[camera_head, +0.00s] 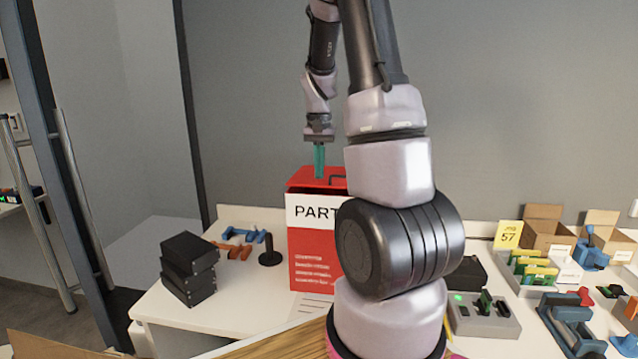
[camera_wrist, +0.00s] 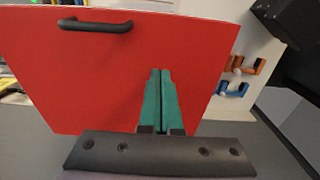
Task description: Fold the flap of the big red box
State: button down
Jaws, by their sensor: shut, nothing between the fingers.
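The big red box (camera_head: 311,244) stands on the white table, with a white band reading "PART" on its front. Its red top (camera_head: 310,182) carries a black handle (camera_head: 336,180). In the wrist view a flat red panel (camera_wrist: 90,85) fills much of the picture, with the black handle (camera_wrist: 95,26) near its upper edge. My gripper (camera_head: 319,174) points down over the box top, with its green fingers together and nothing between them. In the wrist view my gripper (camera_wrist: 160,72) shows in front of the red panel. Whether the fingertips touch it I cannot tell. My arm hides the box's right side.
Black boxes (camera_head: 188,268) are stacked left of the red box, with blue and orange parts (camera_head: 243,237) and a black stand (camera_head: 270,251) between. Right are a grey device (camera_head: 485,318), green-and-yellow cards (camera_head: 533,268) and open cartons (camera_head: 545,229).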

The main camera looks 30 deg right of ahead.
jog(key=shift+f, duration=0.4)
notch_tip(320, 180, up, 11)
dwell(0.4)
dwell(0.4)
jog(key=s+a+r+n+t+y, duration=0.1)
jog(key=s+a+r+t, duration=0.2)
jog(key=s+a, duration=0.5)
jog(key=s+a+r+n+t+y, duration=0.1)
jog(key=s+a+r+t, duration=0.3)
jog(key=s, duration=0.8)
jog(key=a+r+n, duration=0.1)
jog(key=a+r, duration=0.1)
jog(key=a, duration=0.2)
jog(key=shift+a, duration=0.4)
